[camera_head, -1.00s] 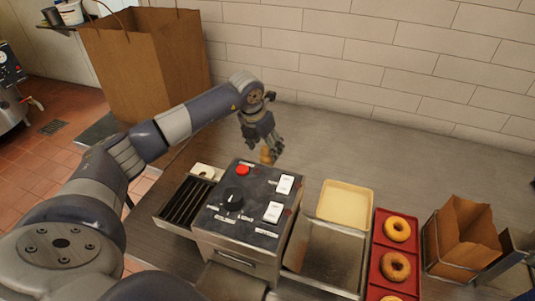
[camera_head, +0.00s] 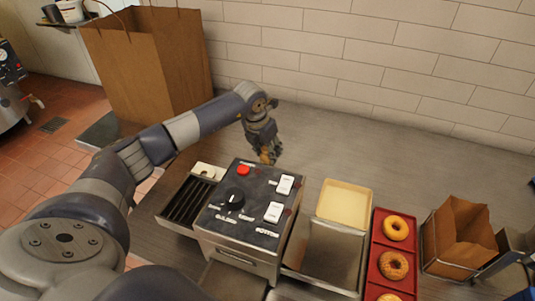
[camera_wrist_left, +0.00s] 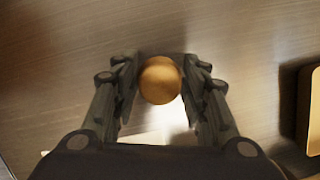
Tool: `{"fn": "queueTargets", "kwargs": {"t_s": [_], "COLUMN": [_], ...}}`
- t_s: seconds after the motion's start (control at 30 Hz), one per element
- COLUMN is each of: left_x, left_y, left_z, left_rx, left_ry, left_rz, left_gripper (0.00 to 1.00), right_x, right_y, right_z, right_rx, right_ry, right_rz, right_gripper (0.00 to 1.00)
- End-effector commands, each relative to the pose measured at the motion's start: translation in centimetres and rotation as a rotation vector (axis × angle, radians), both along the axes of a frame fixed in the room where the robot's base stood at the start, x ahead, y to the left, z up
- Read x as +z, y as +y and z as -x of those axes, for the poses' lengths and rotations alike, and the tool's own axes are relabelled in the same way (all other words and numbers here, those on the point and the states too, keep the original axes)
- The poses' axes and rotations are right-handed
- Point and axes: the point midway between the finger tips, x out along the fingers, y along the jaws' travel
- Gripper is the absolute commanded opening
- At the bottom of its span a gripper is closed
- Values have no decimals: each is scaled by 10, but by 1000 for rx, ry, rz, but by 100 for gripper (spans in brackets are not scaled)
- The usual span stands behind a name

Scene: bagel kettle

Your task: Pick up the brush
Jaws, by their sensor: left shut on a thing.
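The brush shows as a round tan wooden knob (camera_wrist_left: 160,80) between the fingers in the left wrist view; a small orange-brown bit of it (camera_head: 265,157) shows at the fingertips in the head view. My left gripper (camera_head: 267,152) is shut on the brush, behind the toaster's control box at the back of the counter. In the left wrist view its two fingers (camera_wrist_left: 160,88) flank the knob. The rest of the brush is hidden under the knob and fingers. My right gripper is not in view.
The toaster (camera_head: 240,205) with knob and switches stands in front of the gripper. To its right are a cream tray (camera_head: 345,203), a red tray (camera_head: 378,262) of bagels and a paper bag (camera_head: 463,232) in a rack. The counter (camera_head: 400,150) behind is clear.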

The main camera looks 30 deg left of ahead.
Motion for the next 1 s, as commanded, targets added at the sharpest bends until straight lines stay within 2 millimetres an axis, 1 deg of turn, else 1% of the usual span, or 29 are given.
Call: {"fn": "queueTargets", "kwargs": {"t_s": [0.13, 0.23, 0.33, 0.4, 0.53, 0.8, 0.9, 1.0], "left_x": [3, 9, 22, 35, 33, 39, 42, 44], "left_y": [0, 0, 0, 1, 9, 27, 31, 35], "left_z": [0, -1, -1, -1, 27, 94, 112, 126], "left_rx": [0, 0, -1, 0, 0, 2, 1, 1], "left_ry": [-2, -2, -5, -7, 2, 3, 1, 2], "left_rz": [0, 0, -1, -2, -5, -7, -6, -5], "left_gripper": [17, 17, 17, 17, 17, 17, 17, 17], "right_x": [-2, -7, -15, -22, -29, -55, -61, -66], "right_y": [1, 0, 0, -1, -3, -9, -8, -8], "right_z": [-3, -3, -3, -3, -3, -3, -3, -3], "right_rx": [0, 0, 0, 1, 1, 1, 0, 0], "right_ry": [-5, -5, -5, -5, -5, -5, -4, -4], "right_rz": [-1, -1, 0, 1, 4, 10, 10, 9], "right_gripper": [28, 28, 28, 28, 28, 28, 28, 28]}}
